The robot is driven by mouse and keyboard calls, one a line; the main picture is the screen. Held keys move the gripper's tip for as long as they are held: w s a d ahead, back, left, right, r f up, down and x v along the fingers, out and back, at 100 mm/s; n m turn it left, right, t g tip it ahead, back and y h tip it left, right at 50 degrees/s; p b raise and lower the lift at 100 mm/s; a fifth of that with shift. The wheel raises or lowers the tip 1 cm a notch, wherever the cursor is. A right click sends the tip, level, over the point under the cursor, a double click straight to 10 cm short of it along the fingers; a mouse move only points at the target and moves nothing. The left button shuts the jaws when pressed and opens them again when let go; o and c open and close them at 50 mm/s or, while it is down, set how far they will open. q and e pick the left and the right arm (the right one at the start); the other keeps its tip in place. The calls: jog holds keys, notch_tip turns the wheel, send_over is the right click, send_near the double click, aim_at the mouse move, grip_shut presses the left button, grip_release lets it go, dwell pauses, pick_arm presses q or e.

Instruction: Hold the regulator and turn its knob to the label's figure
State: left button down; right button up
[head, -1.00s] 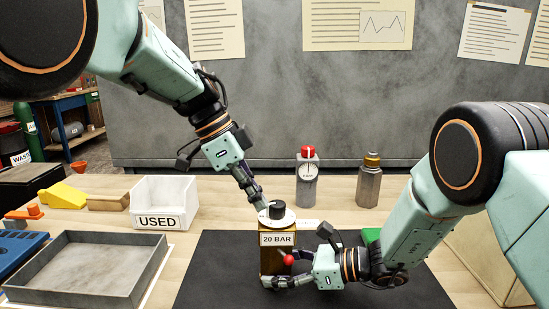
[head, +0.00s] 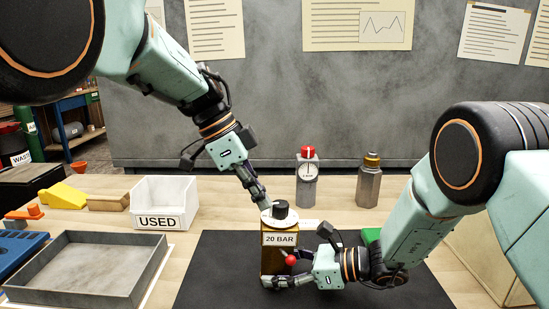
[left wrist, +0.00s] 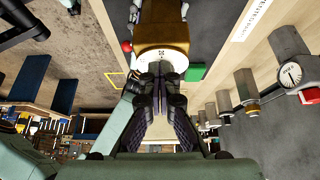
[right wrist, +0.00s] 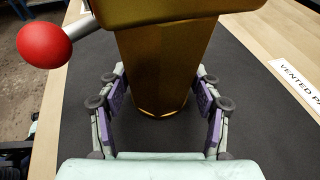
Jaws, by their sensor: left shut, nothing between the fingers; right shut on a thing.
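The regulator (head: 278,258) is a brass-brown block with a "20 BAR" label (head: 280,239), a white dial disc and a black knob (head: 280,208) on top. A red ball lever (head: 290,260) sticks out at its front. It stands upright on the black mat. My right gripper (head: 282,281) is shut around its lower body; the right wrist view shows purple-padded fingers (right wrist: 162,105) on both sides of the brass body. My left gripper (head: 263,203) is shut and empty beside the knob, behind its left side. In the left wrist view its fingertips (left wrist: 160,68) reach the white disc (left wrist: 163,58); contact is unclear.
A gauge with a red cap (head: 307,180) and a brass-topped cylinder (head: 369,182) stand behind the mat. A white "USED" bin (head: 163,203) and a grey tray (head: 90,268) are at left. A green block (head: 371,236) sits behind my right arm. The black mat (head: 215,270) is clear at left.

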pick_arm(q)
jog(key=shift+w, duration=0.3)
dwell(0.4)
jog(key=shift+a, duration=0.15)
jog(key=shift+a, duration=0.25)
notch_tip(320, 180, up, 6)
dwell(0.5)
jog(key=shift+s+f, duration=0.25)
jog(key=shift+f, duration=1.2)
jog(key=shift+s+f, duration=0.2)
jog(key=shift+f, duration=1.25)
jog(key=shift+w+d, duration=0.1)
jog(key=shift+d, duration=0.6)
